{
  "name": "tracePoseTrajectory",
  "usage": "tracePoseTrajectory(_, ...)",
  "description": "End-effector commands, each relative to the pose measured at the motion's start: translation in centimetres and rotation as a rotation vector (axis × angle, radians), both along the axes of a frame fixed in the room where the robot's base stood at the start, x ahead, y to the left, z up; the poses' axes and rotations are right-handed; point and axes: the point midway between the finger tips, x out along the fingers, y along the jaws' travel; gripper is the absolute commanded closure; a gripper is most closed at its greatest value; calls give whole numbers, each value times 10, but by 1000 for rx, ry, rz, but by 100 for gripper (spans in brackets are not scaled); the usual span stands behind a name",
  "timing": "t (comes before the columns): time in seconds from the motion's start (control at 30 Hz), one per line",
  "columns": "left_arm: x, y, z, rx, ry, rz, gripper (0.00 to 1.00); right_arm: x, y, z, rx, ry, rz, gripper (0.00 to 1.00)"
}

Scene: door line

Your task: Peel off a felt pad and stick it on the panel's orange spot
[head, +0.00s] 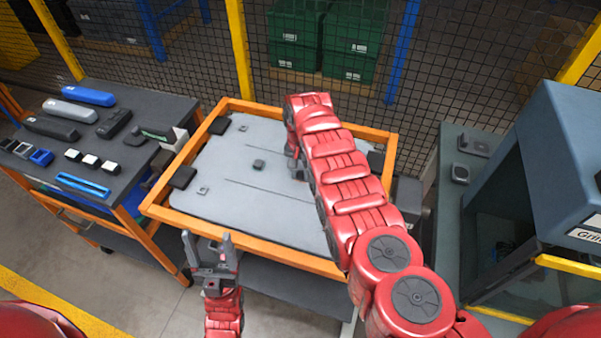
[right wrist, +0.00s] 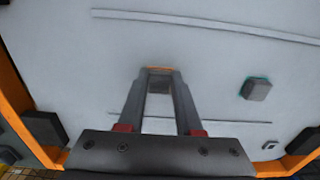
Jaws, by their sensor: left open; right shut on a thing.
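The grey panel (head: 240,205) lies in an orange frame. My right gripper (right wrist: 160,74) is shut on a small dark felt pad (right wrist: 160,86), low over the panel. A thin orange edge of the spot (right wrist: 158,68) shows right at the fingertips; the rest is hidden. I cannot tell whether the pad touches the panel. In the head view my right arm hides most of that gripper. My left gripper (head: 208,246) is open and empty, fingers up, near the frame's front edge.
A dark square block with a teal edge (head: 259,165) sits on the panel. Dark clamps (head: 182,177) sit at the frame. A bench (head: 130,165) with several tools stands left; a blue-grey cabinet (head: 560,150) stands right. A mesh fence runs behind.

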Motion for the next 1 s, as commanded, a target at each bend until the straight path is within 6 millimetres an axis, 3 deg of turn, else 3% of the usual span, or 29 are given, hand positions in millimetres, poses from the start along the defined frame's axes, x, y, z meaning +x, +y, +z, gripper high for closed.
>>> tracePoseTrajectory(0.13,0,0,0,0,0,0,31,-1,0,-1,0,2,0,100)
tracePoseTrajectory(0.17,0,0,0,0,0,0,31,-1,0,-1,0,2,0,64)
tracePoseTrajectory(0.3,0,0,0,0,0,0,31,-1,0,-1,0,2,0,39)
tracePoseTrajectory(0.37,0,0,0,0,0,0,31,-1,0,-1,0,2,0,31)
tracePoseTrajectory(0.77,0,0,1,0,0,0,31,0,0,4,0,1,0,31)
tracePoseTrajectory(1.0,0,0,1,0,0,0,31,1,1,33,0,-6,2,31)
